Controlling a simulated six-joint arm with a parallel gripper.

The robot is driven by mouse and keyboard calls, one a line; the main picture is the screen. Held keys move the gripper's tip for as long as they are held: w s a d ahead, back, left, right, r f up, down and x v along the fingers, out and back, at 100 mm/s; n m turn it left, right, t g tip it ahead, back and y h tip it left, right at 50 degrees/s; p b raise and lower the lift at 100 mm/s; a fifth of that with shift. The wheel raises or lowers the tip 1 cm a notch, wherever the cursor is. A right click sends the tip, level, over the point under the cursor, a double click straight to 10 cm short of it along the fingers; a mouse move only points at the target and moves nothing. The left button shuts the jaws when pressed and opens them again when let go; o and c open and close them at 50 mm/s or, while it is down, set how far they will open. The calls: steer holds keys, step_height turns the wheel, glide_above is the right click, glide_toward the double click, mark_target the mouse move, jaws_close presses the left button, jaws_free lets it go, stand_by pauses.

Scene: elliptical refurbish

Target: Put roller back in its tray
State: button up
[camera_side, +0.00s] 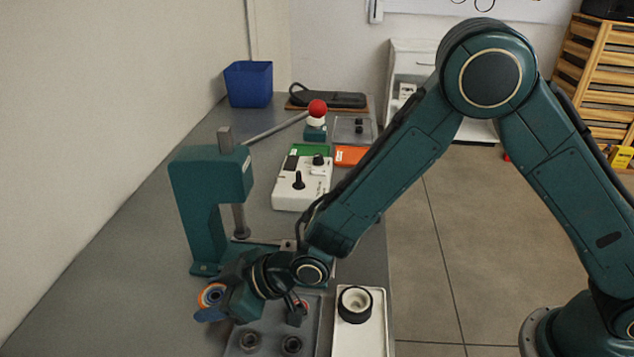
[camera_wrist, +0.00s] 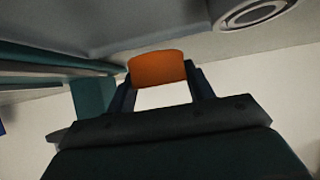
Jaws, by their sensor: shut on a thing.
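My gripper (camera_side: 216,300) is at the front left of the bench, tilted to the left, in front of the teal press. In the wrist view the orange roller (camera_wrist: 157,68) sits between the fingertips (camera_wrist: 160,85). The roller appears held above the bench. A grey tray (camera_side: 312,325) with dark round pieces lies to the right of my gripper. A white tray (camera_side: 360,342) beside it holds a black ring with a pale centre (camera_side: 355,302).
A white control box (camera_side: 300,195), an orange block (camera_side: 350,155) and a blue bin (camera_side: 248,84) are farther back. The bench's left side is clear.

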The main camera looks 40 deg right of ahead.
step_height(320, 180, up, 19)
steer(key=shift+f, duration=0.15)
stand_by(0.4)
stand_by(0.5)
steer(key=s+d+r+m+t+h, duration=0.1)
steer(key=d+r, duration=0.2)
steer(key=r, duration=0.5)
steer(key=s+d+r+m+t+h, duration=0.1)
steer(key=d+r+m, duration=0.15)
steer(key=r, duration=0.45)
steer(key=w+d+f+m+t+h, duration=0.15)
steer(key=d+f+m+h, duration=0.25)
steer(key=d+f, duration=0.45)
steer(key=w+d+f+m+g+h, duration=0.1)
steer(key=w+d+f+m+h, duration=0.25)
steer(key=d+f, duration=0.55)
steer(key=d+f+h, duration=0.1)
steer(key=d+f, duration=0.1)
steer(key=d, duration=0.8)
steer(key=d+f+m, duration=0.1)
steer(key=d+f, duration=0.1)
steer(key=d, duration=0.9)
steer(key=shift+s+d+f+h, duration=0.3)
steer(key=shift+s+h, duration=0.05)
steer(key=shift+s, duration=0.1)
steer(key=shift+a, duration=0.1)
